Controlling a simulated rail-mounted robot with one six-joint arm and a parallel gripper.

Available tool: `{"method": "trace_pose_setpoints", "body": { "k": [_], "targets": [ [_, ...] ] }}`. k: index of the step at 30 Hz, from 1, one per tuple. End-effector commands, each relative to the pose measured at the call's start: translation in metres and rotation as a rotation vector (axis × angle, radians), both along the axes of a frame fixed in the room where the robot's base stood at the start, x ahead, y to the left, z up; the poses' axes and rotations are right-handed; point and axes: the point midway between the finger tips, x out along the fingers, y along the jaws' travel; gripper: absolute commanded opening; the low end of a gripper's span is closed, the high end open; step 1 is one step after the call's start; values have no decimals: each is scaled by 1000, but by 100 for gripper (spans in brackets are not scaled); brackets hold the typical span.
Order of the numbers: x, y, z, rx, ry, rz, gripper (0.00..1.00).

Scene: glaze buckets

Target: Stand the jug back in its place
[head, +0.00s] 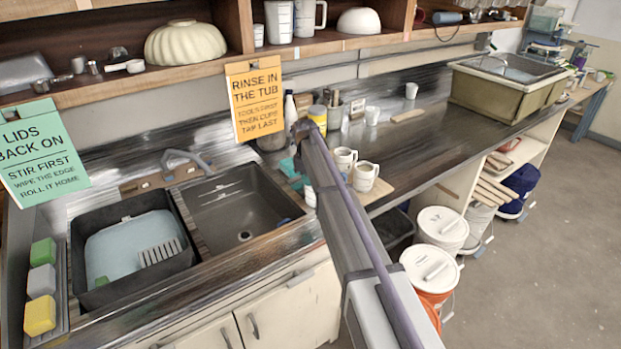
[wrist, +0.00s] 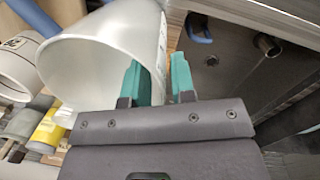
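A large white jug (wrist: 95,55) fills the upper left of the wrist view, tilted, with its wide mouth toward the camera. My gripper (wrist: 160,78) has two teal fingers at the jug's right side. One finger overlaps the jug in the picture and the other is just past its right edge. I cannot tell whether they press on it, and no handle shows clearly. In the head view my arm hides most of the gripper's area; a small white patch (head: 309,196) shows below the arm, and I cannot tell whether it is the jug.
Two white mugs (head: 356,165) stand on a board right of the arm. A yellow-labelled can (head: 318,118) and a white bottle (head: 290,108) stand behind it. The double sink (head: 235,205) is to the left. Lidded buckets (head: 430,265) stand below the counter. White jugs (head: 279,20) are on the shelf.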

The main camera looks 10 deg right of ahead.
Motion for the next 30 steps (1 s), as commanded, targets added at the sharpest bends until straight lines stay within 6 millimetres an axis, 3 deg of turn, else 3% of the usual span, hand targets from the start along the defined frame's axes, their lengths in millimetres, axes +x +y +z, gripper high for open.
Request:
{"method": "trace_pose_setpoints", "body": {
  "k": [11, 17, 24, 30],
  "targets": [
    [0, 0, 8, 0, 0, 0, 28],
    [0, 3, 48, 0, 0, 0, 28],
    [1, 9, 113, 0, 0, 0, 28],
    [1, 12, 132, 0, 0, 0, 28]
  ]
}}
